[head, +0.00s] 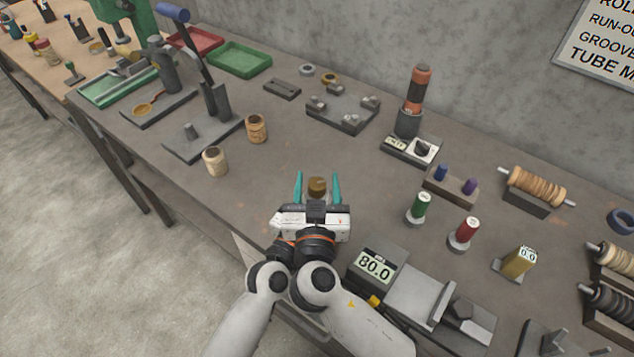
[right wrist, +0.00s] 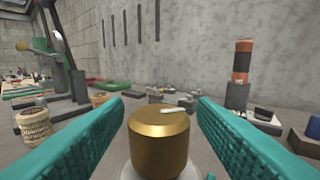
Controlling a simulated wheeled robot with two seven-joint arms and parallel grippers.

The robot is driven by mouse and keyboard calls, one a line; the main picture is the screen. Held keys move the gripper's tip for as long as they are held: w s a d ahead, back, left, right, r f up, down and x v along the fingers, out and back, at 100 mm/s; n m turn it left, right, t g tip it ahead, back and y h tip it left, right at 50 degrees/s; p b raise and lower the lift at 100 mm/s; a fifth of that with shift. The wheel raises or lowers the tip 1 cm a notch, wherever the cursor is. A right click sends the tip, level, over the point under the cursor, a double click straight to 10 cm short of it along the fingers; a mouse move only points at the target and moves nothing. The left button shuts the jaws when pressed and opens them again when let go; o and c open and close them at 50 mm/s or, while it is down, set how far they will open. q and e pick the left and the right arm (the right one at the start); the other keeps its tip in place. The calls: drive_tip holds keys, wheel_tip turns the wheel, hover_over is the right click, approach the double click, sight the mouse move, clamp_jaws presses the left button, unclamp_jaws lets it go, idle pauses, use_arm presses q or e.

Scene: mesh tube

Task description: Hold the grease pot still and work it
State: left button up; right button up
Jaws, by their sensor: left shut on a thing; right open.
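The grease pot shows its round brass lid in the head view (head: 317,187); in the right wrist view the lid (right wrist: 158,142) stands upright with a pale mark on top. Its paler body below is mostly hidden. My right gripper (head: 318,180) is open, its two teal fingers on either side of the lid with gaps, also in the right wrist view (right wrist: 160,118). My left arm comes in close beside the right; its gripper is mostly hidden beneath, shut on the pot's body. A small teal bit shows low beside the pot (right wrist: 211,176).
Two small tan pots (head: 215,161) (head: 256,128) stand to the left, near a lever press (head: 212,105). Green (head: 419,206) and red (head: 465,234) spools stand to the right. A box reading 80.0 (head: 376,265) sits close to my right arm.

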drive_tip(key=shift+w, duration=0.1)
drive_tip(key=c, duration=1)
drive_tip(key=shift+m+g+h, duration=0.4)
drive_tip(key=shift+m+h, duration=1.2)
drive_tip(key=shift+h, duration=0.9)
drive_tip(key=o, duration=1)
drive_tip(key=v, duration=1.2)
